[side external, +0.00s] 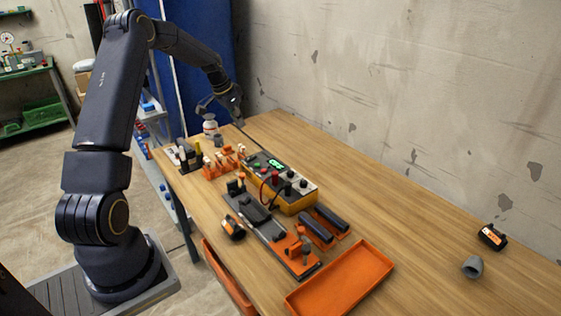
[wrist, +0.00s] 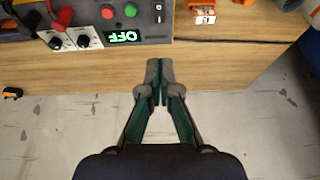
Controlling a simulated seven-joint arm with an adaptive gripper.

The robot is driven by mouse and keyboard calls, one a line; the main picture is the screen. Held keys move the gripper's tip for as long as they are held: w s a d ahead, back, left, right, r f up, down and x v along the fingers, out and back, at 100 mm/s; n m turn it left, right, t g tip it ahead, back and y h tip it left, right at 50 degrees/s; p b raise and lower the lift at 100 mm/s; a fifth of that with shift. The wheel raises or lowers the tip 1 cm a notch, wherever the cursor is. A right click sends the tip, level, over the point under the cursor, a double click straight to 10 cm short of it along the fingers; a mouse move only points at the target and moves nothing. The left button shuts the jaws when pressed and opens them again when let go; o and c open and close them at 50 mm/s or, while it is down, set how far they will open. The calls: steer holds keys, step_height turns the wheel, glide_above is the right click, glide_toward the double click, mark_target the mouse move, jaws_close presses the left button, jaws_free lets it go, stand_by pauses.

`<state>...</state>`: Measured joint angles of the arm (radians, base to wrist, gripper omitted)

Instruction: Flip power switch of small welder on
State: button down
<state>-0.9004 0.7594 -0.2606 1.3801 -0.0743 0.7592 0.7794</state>
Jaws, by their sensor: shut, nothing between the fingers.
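The small welder (side external: 280,182) is a yellow box with a dark grey top panel, standing on the wooden table. In the wrist view its panel (wrist: 85,22) shows at the upper left, with red and green buttons, white-marked knobs, and a lit green display (wrist: 124,36) that reads OFF upside down. A small metal toggle (wrist: 158,13) sits near the panel's right end; I cannot tell its position. My gripper (wrist: 158,75) is shut and empty, apart from the welder, below the panel in the wrist view. In the side view my gripper (side external: 238,121) is above the table's far end.
Orange racks (side external: 222,164) and a bottle (side external: 210,126) stand beside the welder. A dark tool holder (side external: 262,222), an orange tray (side external: 340,283), a black-and-orange box (side external: 493,237) and a grey fitting (side external: 473,267) lie nearer. The wall runs along the table's right side.

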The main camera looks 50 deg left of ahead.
mark_target(250, 158)
steer(key=x, duration=1.3)
steer(key=shift+s+f, duration=0.25)
steer(key=shift+f, duration=0.2)
steer(key=shift+w+d+f, duration=0.1)
steer(key=shift+w+f, duration=0.05)
steer(key=shift+f, duration=0.2)
steer(key=shift+s, duration=0.2)
steer(key=shift+s, duration=0.75)
steer(key=shift+r, duration=0.1)
